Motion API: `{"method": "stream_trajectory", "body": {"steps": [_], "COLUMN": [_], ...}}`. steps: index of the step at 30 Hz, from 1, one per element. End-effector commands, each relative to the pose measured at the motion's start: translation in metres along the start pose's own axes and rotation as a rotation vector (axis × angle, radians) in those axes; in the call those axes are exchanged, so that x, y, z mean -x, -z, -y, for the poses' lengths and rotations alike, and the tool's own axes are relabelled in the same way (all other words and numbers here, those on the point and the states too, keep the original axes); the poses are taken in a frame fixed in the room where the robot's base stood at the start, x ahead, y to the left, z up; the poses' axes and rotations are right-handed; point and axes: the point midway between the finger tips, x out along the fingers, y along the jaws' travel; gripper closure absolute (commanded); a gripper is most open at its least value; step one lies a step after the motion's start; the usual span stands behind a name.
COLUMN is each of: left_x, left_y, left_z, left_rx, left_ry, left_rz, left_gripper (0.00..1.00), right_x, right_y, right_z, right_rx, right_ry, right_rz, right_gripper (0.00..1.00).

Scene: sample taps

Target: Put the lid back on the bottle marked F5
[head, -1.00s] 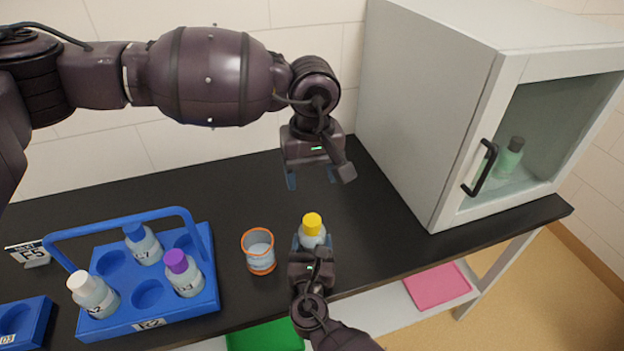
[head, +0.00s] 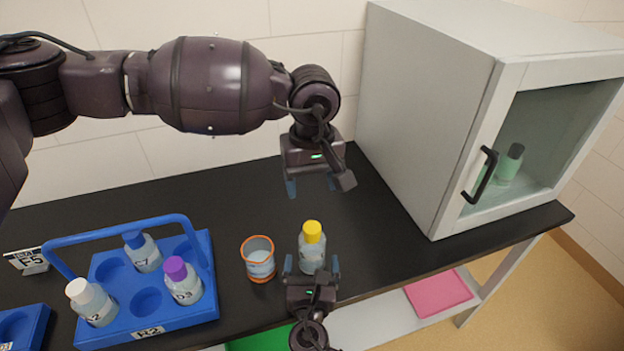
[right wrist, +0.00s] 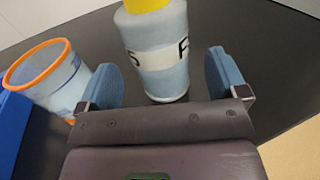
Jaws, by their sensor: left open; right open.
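The bottle marked F5 (head: 312,253) stands upright on the black table with a yellow lid (head: 312,231) on its top. It also shows in the right wrist view (right wrist: 162,70), with part of its F5 label facing the gripper. My right gripper (head: 311,268) is open just in front of the bottle. In the right wrist view its blue fingertips (right wrist: 165,80) are apart, and the bottle stands beyond and between them without visible contact. My left gripper (head: 311,187) is open and empty above the table, behind the bottle.
An orange-rimmed beaker (head: 259,262) stands left of the bottle. A blue carrier (head: 150,334) with several bottles is further left, near a sign (head: 28,261) reading F5. A grey cabinet (head: 430,120) with a glass door stands at the right. The table behind the beaker is clear.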

Motion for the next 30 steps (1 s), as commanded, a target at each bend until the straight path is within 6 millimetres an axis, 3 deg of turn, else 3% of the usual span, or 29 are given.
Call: {"method": "stream_trajectory", "body": {"steps": [6, 12, 30], "left_x": [-0.003, -0.005, -0.005], "left_y": [0.000, 0.000, 0.000], "left_z": [0.000, 0.000, 0.000], "left_rx": [0.000, 0.000, 0.000], "left_ry": [0.000, 0.000, 0.001], "left_rz": [0.001, 0.002, 0.002], "left_gripper": [0.32, 0.32, 0.32], "right_x": [0.042, 0.065, 0.072], "right_y": [0.002, 0.001, 0.000], "right_z": [0.001, 0.000, 0.000], "right_rx": [0.000, 0.000, 0.000], "right_ry": [0.000, 0.000, 0.000], "right_rz": [-0.002, 0.000, 0.000], "right_gripper": [0.09, 0.09, 0.09]}}
